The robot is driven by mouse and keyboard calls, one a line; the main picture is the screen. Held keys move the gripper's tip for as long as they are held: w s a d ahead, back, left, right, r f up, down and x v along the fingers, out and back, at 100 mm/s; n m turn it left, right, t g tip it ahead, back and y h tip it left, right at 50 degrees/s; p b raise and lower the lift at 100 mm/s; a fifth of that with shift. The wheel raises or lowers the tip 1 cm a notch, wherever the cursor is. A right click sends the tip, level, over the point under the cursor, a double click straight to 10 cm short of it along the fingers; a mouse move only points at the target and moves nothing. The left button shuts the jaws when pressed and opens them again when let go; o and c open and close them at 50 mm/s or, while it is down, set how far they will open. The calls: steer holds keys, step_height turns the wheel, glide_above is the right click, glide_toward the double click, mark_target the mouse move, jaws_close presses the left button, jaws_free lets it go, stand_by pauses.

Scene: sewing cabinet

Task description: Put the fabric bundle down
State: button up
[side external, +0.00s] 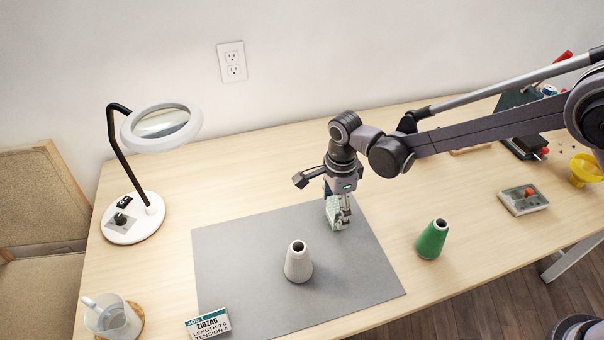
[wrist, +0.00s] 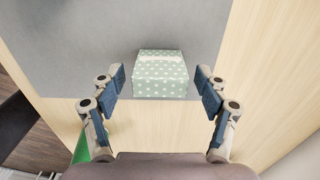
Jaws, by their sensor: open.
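The fabric bundle (wrist: 160,76) is pale green with white dots and a light band across its top. In the wrist view it lies at the edge of the grey mat, between my open fingers, with a gap on each side. In the side view the bundle (side external: 336,214) is at the mat's back right, partly hidden by my gripper. My gripper (side external: 344,208) points down over it; in the wrist view its two blue-padded fingers (wrist: 160,92) are spread apart and hold nothing.
The grey mat (side external: 240,260) carries a white cone (side external: 298,262). A green cone (side external: 432,240) stands right of the mat. A magnifier lamp (side external: 132,218), a jug (side external: 112,318) and a job card (side external: 208,325) are at left. A grey box (side external: 523,200) is at right. The table behind the mat is clear.

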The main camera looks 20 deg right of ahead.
mark_target(336, 204)
step_height(336, 204, up, 11)
steer(key=s+d+r+n+t, duration=0.1)
steer(key=s+d+r+n, duration=0.1)
steer(key=d+r+n, duration=0.4)
steer(key=s+d+r+n+t, duration=0.1)
steer(key=s+d+n+t, duration=0.5)
steer(key=s+d+n, duration=0.6)
steer(key=s+d, duration=0.3)
steer(key=d, duration=0.4)
steer(key=shift+s+r, duration=0.15)
steer(key=shift+r, duration=0.2)
